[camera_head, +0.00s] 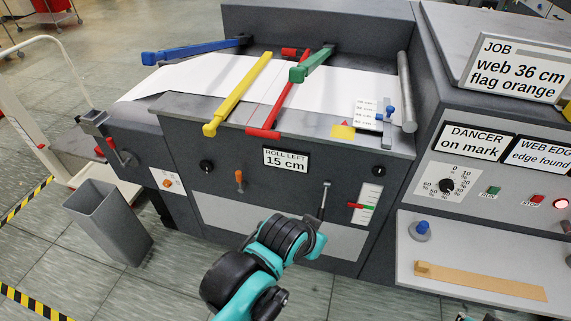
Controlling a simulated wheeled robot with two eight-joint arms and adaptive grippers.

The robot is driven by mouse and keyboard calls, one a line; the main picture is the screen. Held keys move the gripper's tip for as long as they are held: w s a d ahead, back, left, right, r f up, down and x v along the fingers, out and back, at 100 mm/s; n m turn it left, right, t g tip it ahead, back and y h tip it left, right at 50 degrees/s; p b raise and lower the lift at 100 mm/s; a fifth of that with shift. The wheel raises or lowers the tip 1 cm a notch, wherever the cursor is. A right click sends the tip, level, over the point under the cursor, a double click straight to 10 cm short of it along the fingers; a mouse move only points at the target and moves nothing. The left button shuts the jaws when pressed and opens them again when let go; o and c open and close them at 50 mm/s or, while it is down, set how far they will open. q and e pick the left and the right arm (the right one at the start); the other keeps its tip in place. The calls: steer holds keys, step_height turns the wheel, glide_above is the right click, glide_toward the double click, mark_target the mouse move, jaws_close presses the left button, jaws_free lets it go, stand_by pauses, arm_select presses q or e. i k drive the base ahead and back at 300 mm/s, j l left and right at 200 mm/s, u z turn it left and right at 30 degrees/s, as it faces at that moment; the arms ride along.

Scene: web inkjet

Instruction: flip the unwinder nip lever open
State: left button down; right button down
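The press's unwinder end fills the middle, with several levers; none is labelled as the nip lever. A small orange lever (239,180) stands upright on the front panel. A thin grey lever (324,197) with a dark tip stands to its right, just above my arm's links. A red-handled crank (112,146) sits on the machine's left side. On top are blue (195,51), yellow (238,94), red (280,97) and green (312,65) bars. Only a sliver of my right arm shows at the bottom edge.
The white web (215,77) runs across the machine top. A grey open bin (108,222) stands on the floor at left, beside a white cart (45,120). A shelf (480,265) juts out at right, holding a tan strip (480,281) and a blue knob (422,228).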

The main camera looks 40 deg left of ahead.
mark_target(320, 213)
steer(key=k+j, duration=0.2)
steer(key=j, duration=0.2)
steer(key=k+j, duration=0.2)
steer(key=j, duration=0.2)
steer(key=k+j, duration=0.15)
steer(key=j, duration=0.25)
steer(key=k+j, duration=0.2)
steer(key=j, duration=0.2)
steer(key=k+j, duration=0.2)
steer(key=j, duration=0.25)
steer(key=k+j, duration=0.2)
steer(key=j, duration=0.2)
